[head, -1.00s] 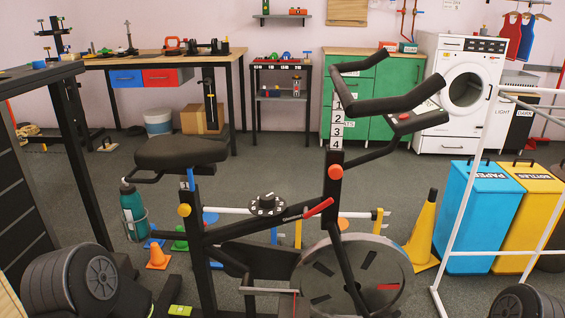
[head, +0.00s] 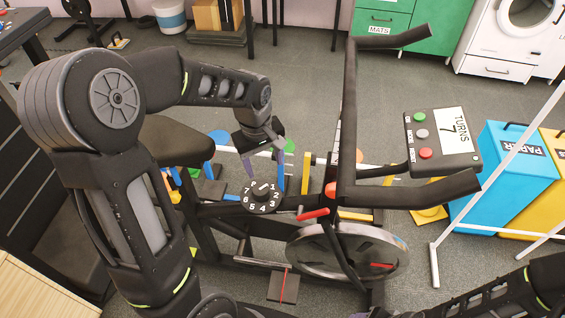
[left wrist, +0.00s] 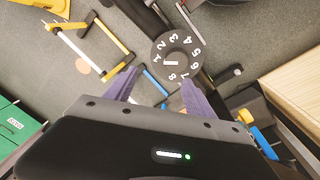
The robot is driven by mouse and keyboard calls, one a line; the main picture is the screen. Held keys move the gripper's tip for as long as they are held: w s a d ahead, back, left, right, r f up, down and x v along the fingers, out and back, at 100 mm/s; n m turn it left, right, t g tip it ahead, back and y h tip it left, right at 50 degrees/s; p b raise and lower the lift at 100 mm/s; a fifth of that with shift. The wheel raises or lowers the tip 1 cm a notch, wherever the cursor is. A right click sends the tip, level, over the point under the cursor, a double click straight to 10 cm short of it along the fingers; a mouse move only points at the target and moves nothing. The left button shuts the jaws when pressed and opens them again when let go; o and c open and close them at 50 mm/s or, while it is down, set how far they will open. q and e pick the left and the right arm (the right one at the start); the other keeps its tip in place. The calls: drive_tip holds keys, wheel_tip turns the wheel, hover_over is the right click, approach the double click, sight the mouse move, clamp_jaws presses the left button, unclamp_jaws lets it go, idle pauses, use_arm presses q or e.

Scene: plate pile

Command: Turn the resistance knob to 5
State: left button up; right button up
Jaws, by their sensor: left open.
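The resistance knob (head: 262,196) is a black round dial with white numerals on the exercise bike's frame (head: 215,210). It also shows in the left wrist view (left wrist: 177,56). A short white mark on it seems to lie toward the 1, but this is small and hard to read. My left gripper (head: 264,178) is open just behind the knob in the head view, one finger reaching down close to its right edge. In the left wrist view its purple fingers (left wrist: 157,82) are apart, with the knob beyond the tips. I cannot tell whether they touch it. My right gripper is out of view.
The seat (head: 175,140) is left. Blue and yellow bins stand at the right.

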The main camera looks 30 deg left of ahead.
sight(260, 189)
use_arm(q)
drive_tip(key=shift+s+a+n+g, duration=0.1)
drive_tip(key=shift+s+n+g, duration=0.2)
drive_tip(key=shift+n+g, duration=0.1)
drive_tip(key=shift+s+n+g, duration=0.3)
drive_tip(key=shift+s+n, duration=0.2)
drive_tip(key=shift+s, duration=0.45)
drive_tip(key=shift+w, duration=0.1)
drive_tip(key=shift+f, duration=0.1)
wheel_tip(260, 189, down, 8)
drive_tip(key=shift+r+b, duration=0.15)
drive_tip(key=shift+b, duration=0.3)
drive_tip(key=c, duration=1.4)
